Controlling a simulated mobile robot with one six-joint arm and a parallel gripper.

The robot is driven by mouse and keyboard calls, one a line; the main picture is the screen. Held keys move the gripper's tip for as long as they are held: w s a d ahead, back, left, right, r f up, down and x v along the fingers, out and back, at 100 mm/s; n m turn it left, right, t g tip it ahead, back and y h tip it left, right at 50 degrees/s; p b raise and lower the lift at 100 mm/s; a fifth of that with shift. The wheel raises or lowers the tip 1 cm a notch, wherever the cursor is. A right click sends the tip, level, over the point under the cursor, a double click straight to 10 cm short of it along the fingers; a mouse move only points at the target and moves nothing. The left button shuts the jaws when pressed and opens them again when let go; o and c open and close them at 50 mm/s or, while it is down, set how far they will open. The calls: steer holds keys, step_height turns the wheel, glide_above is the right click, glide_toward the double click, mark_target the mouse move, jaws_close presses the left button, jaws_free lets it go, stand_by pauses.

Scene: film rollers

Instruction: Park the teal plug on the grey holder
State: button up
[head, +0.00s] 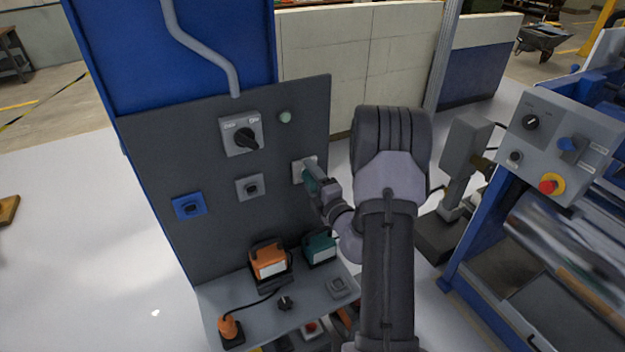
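The teal plug (310,182) is at the right-hand grey socket plate (299,167) on the dark upright panel. It is partly hidden by my gripper (316,184), whose fingers are at the plug. The fingers are too small and overlapped to tell whether they are closed on it. I cannot tell whether the plug is fully seated. A flat grey square piece (338,287), which looks like the grey holder, lies on the right of the low shelf with nothing on it. A dark holder piece (285,303) lies left of it, also bare.
An orange plug (228,326) with a black cable stands at the shelf's front left. An orange box (268,262) and a teal box (319,248) stand at the shelf's back. The panel carries a rotary switch (241,134), a blue socket (188,206) and another grey socket (250,187). A blue machine (490,220) stands right.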

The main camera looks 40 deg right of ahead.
jaws_close()
steer(key=shift+s+f, duration=0.1)
steer(key=shift+v, duration=0.75)
steer(key=shift+b+v, duration=0.7)
steer(key=shift+v, duration=1.5)
